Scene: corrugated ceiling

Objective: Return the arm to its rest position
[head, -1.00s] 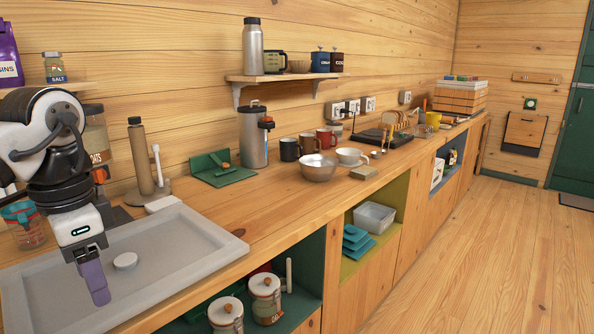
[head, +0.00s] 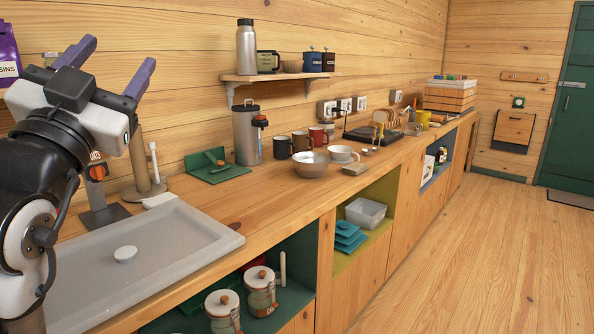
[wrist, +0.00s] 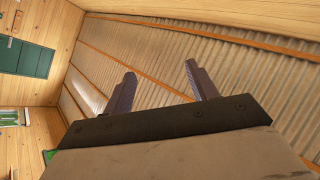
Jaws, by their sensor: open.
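My gripper (head: 112,68) is raised at the left of the head view, above the counter's left end. Its two purple fingers point up and stand apart, with nothing between them. The wrist view also shows my gripper (wrist: 158,82), its fingers spread and empty against the corrugated ceiling (wrist: 235,65). My arm is folded at the left edge of the head view and hides part of the counter and wall behind it.
Below my gripper lies a grey sink tray (head: 190,245) with a round white knob (head: 125,254). The wooden counter (head: 270,200) carries a steel bowl (head: 310,165). The floor (head: 480,260) at right is clear.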

